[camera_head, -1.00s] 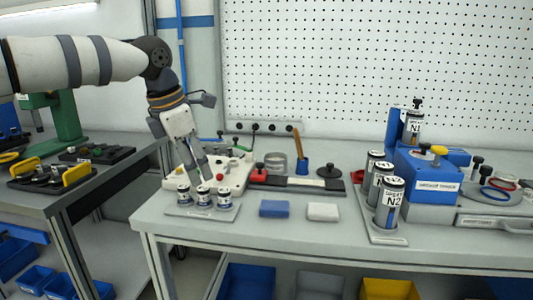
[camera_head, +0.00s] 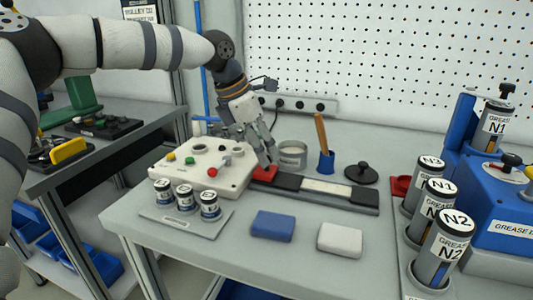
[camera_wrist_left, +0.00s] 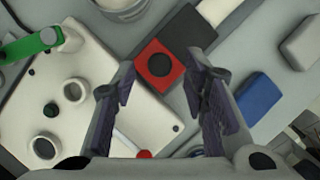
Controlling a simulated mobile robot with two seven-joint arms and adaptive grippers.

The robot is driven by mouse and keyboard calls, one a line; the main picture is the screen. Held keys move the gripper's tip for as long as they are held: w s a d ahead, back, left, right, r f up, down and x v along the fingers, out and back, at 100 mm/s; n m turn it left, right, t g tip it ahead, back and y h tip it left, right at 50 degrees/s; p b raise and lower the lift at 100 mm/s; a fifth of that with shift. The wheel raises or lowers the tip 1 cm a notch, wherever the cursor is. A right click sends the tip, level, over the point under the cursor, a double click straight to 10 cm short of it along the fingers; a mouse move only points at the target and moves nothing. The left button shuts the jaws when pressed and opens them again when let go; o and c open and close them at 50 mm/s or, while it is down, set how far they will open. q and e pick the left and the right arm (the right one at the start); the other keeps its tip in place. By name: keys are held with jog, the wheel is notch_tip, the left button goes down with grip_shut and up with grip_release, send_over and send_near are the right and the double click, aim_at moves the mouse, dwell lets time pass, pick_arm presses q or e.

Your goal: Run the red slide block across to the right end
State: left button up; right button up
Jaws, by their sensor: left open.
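The red slide block (camera_head: 264,174) sits at the left end of a dark slide rail (camera_head: 358,207) with a pale strip along its middle. In the left wrist view the red block (camera_wrist_left: 157,72) shows a round dark knob on top. My left gripper (camera_head: 267,161) is right at the block, pointing down, and partly hides it in the head view. In the left wrist view the open fingers (camera_wrist_left: 161,82) stand apart to either side of the block, with nothing between them gripped. Whether they touch it I cannot tell. My right gripper is not in view.
A white control panel (camera_head: 185,158) adjoins the rail's left end. A grey round container (camera_head: 292,156), a blue pencil cup (camera_head: 326,162) and a black knobbed disc (camera_head: 361,173) stand behind the rail. Blue (camera_head: 272,226) and white (camera_head: 339,240) blocks lie in front. Grease cartridges (camera_head: 440,250) stand right.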

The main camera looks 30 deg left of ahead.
pick_arm(q)
jog(key=shift+x, duration=0.9)
jog(key=shift+r, duration=0.1)
grip_shut()
